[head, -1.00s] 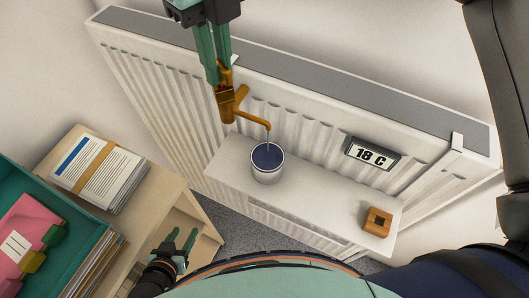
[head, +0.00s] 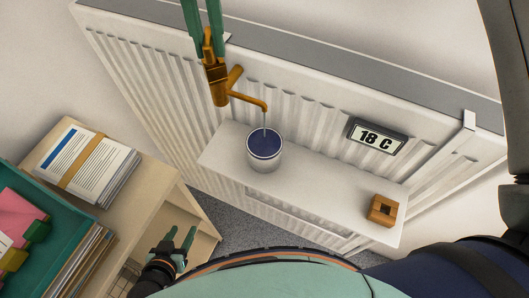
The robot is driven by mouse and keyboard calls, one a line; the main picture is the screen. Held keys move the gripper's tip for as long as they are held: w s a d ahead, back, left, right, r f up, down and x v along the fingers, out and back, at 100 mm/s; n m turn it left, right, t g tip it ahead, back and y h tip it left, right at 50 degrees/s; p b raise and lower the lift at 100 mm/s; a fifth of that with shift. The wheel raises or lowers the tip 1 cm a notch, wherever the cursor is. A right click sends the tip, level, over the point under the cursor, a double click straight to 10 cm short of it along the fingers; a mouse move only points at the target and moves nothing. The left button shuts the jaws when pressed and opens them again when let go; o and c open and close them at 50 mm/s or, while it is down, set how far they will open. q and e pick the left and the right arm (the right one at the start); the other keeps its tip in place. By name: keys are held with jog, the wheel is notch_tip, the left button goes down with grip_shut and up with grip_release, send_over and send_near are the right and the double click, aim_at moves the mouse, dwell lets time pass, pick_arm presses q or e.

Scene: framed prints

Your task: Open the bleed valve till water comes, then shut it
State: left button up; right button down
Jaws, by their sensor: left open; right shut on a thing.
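The brass bleed valve (head: 216,82) sticks out from the white radiator (head: 300,105), its thin spout bent down to the right. A thin stream runs from the spout tip into a white cup (head: 264,153) holding dark blue liquid. The cup stands upright on a white shelf in front of the radiator. My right gripper (head: 206,38) comes in from the top, shut on the top of the bleed valve; its fingers partly cover it. My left gripper (head: 181,245) is open and empty at the lower left, in front of the wooden shelf unit, away from the valve.
A small wooden block with a square hole (head: 383,210) sits on the white shelf (head: 330,188)'s right end. A display reading 18 C (head: 377,138) is on the radiator. A banded paper stack (head: 88,163) and a teal box (head: 45,240) stand on the wooden unit at left.

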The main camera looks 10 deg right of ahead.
aim_at(206, 35)
jog(key=m+b, duration=0.1)
jog(key=m, duration=0.2)
jog(key=shift+f+m+b, duration=0.1)
jog(key=shift+m+b, duration=0.2)
jog(key=shift+m, duration=0.1)
pick_arm(q)
notch_tip(206, 35, down, 2)
pick_arm(e)
jog(key=shift+a+m, duration=0.1)
jog(key=shift+m, duration=0.3)
jog(key=c, duration=1.1)
grip_release()
jog(key=shift+o, duration=1.4)
jog(key=shift+r, duration=0.9)
pick_arm(q)
jog(key=shift+r+p, duration=1.15)
jog(key=shift+r, duration=0.05)
pick_arm(e)
notch_tip(206, 35, up, 11)
